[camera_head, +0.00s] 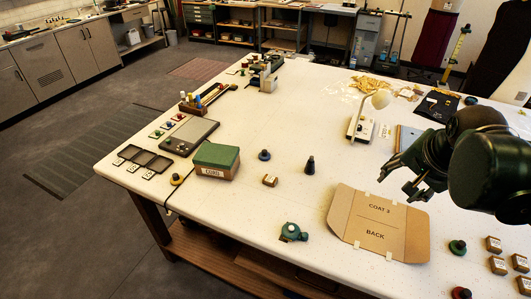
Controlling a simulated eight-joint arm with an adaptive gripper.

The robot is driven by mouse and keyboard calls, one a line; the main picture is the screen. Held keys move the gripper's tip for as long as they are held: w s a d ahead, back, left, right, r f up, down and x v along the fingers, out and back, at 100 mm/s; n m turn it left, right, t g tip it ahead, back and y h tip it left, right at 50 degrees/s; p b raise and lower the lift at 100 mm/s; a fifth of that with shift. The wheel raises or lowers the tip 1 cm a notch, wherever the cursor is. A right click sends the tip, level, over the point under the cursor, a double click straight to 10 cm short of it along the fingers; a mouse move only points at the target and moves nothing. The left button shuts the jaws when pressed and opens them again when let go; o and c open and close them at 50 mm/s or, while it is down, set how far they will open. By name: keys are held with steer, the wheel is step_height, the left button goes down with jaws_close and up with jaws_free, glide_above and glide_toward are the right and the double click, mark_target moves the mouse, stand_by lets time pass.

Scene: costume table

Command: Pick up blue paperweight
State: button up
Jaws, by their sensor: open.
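A small dark blue knobbed piece (264,155), which looks like the blue paperweight, stands upright on the white table (290,205), right of a green-topped box. My gripper (402,183) is on the right side of the table, above the upper right part of the flat cardboard piece. Its dark fingers are spread apart with nothing seen between them. It is well to the right of the blue piece and apart from it.
A black upright piece (310,165) and a small tan block (270,180) stand near the blue piece. The green-topped box (215,161) is to its left. The flat cardboard (380,225) lies below my gripper. A white lamp (378,101) stands behind. A teal device (292,232) sits near the front edge.

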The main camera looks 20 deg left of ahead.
steer(key=w+a+r+m+g+p, duration=0.1)
steer(key=w+a+r+m+p, duration=0.2)
steer(key=w+a, duration=0.7)
steer(key=m+g+p, duration=0.4)
steer(key=m+p, duration=0.6)
steer(key=p, duration=0.3)
glide_above(266, 151)
steer(key=f, duration=1.6)
steer(key=shift+w+d, duration=0.1)
steer(key=shift+d, duration=0.1)
steer(key=shift+f, duration=0.15)
steer(key=shift+a+f, duration=0.15)
steer(key=shift+f, duration=1)
